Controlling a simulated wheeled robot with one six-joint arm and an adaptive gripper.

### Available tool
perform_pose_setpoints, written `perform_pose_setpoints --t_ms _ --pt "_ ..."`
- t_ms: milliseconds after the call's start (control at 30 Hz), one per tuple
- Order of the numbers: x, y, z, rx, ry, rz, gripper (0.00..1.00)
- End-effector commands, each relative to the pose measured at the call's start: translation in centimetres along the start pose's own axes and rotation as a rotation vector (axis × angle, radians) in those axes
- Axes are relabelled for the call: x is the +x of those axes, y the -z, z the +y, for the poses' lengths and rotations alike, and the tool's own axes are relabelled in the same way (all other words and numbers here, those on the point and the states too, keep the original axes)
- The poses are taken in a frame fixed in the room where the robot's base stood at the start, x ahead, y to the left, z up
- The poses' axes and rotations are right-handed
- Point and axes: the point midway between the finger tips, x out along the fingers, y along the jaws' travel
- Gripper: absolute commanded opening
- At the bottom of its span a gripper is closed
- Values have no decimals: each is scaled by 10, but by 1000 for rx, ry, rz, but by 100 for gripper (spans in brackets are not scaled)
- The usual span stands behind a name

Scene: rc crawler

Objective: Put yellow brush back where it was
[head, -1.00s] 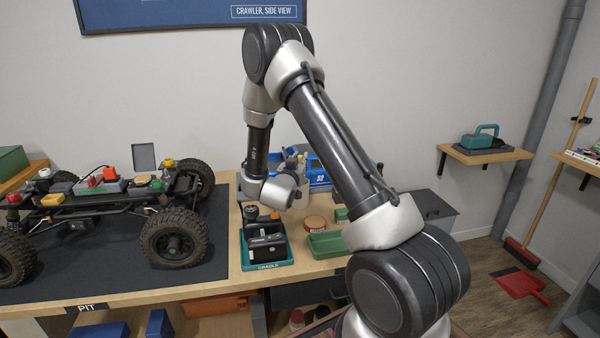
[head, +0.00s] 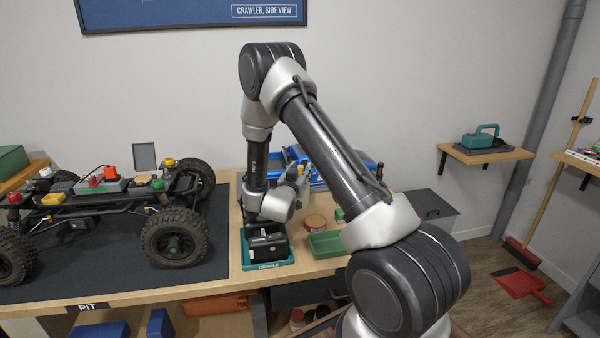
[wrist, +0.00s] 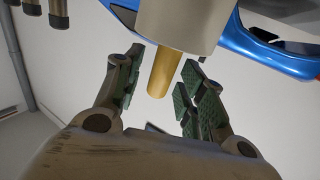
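In the wrist view a plain golden-yellow rod (wrist: 162,76) sticks out of a wide grey-beige cylinder (wrist: 178,22). It may be the yellow brush's handle; no bristles show, so I cannot be sure. My gripper (wrist: 164,60) is open, with its green-padded fingers on either side of the rod and gaps showing between. In the head view my gripper (head: 303,174) points away over the back of the bench, beside the blue body shell (head: 320,165). The rod cannot be made out there.
The black device in the teal cradle (head: 282,265) stands below my wrist. A green tray (head: 326,245) and a round tin (head: 315,223) are to its right. The crawler (head: 110,195) stands on the dark mat at left. A teal-handled tool (head: 481,137) sits on a wall shelf.

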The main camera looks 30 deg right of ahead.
Motion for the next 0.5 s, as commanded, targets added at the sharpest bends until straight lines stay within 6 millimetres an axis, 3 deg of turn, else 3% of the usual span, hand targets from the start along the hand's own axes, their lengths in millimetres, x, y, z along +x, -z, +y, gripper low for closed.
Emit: perform_pose_setpoints --t_ms 167,500 --pt "-8 2 -1 -1 1 -1 40" --pt "-81 2 -2 -2 5 -1 40"
